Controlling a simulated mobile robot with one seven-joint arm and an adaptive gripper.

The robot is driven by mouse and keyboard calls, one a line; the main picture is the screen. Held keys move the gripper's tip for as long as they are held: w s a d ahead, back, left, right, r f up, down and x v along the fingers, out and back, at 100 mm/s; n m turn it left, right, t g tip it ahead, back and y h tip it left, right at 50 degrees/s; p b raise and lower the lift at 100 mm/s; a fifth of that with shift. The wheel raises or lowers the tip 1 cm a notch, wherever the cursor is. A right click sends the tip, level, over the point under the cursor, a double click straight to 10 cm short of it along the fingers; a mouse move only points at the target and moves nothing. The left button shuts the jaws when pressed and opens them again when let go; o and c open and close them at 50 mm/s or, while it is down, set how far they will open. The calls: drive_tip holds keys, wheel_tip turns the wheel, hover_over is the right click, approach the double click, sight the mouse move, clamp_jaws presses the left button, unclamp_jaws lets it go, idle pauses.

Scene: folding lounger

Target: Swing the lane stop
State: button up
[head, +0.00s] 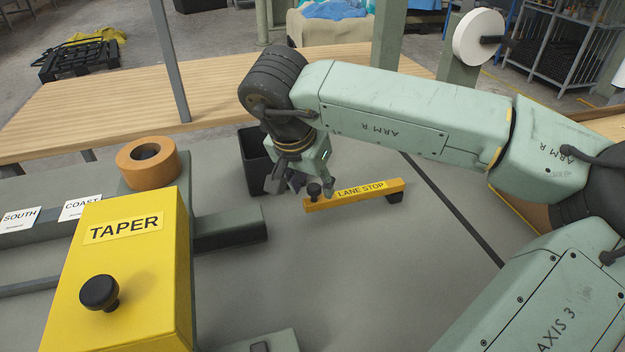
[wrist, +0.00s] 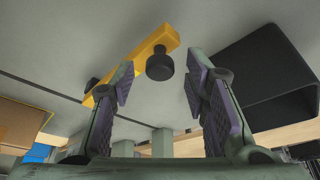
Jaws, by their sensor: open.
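The lane stop (head: 360,192) is a yellow-orange bar with its name on a label, low over the grey work surface. A black knob (head: 314,190) stands at its left end, and a dark block (head: 395,196) is under its right end. My gripper (head: 298,187) is at the knob end of the bar. In the wrist view, my gripper (wrist: 158,88) is open, its purple-padded fingers apart. I see no contact with the knob.
A yellow TAPER box (head: 130,260) with a black knob stands at the left front. An orange tape roll (head: 148,163) is behind it. A black bin (head: 256,160) stands just behind my gripper, also close in the wrist view (wrist: 262,75). The surface right of the bar is clear.

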drive_tip(key=shift+w+f, duration=0.1)
drive_tip(key=shift+f, duration=0.1)
clamp_jaws()
idle(0.5)
idle(0.3)
